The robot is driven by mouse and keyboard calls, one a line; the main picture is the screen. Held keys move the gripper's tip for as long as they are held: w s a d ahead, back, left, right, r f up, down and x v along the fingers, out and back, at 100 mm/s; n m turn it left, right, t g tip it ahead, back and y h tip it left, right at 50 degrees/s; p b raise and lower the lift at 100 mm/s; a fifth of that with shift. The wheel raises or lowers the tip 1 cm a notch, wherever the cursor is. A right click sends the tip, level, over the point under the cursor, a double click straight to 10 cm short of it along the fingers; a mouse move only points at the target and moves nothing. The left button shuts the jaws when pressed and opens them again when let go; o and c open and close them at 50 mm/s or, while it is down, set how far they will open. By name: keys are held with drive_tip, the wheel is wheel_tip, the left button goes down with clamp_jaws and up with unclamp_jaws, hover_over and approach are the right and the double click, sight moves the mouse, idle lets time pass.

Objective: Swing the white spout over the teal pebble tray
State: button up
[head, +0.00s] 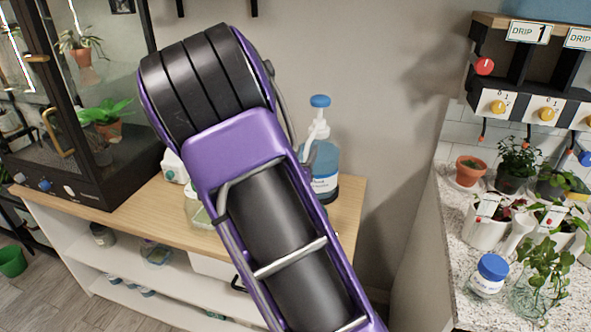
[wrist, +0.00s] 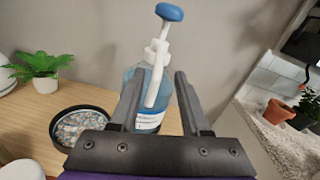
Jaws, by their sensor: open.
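The white spout (wrist: 153,88) is on a pump bottle (wrist: 149,121) with a blue knob (wrist: 169,12) and blue liquid. In the wrist view it points down towards the camera and appears between the two fingers of my open gripper (wrist: 158,75). I see no finger clearly touching it. The round pebble tray (wrist: 60,141) lies on the wooden top to the left of the bottle; its rim looks dark here. In the head view the bottle (head: 325,177) stands upright near the wall, its spout (head: 309,139) partly behind my arm. My gripper is hidden there.
A potted fern (wrist: 38,68) stands left of the tray on the wooden bench top (head: 344,207). A glass cabinet (head: 85,95) is at the left. On the right, a speckled counter (head: 449,225) holds several pots under a drip panel (head: 540,108).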

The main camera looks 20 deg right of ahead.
drive_tip(key=v, duration=0.9)
drive_tip(key=shift+s+a, duration=0.2)
drive_tip(key=shift+s, duration=0.05)
drive_tip(key=shift+w+r, duration=0.1)
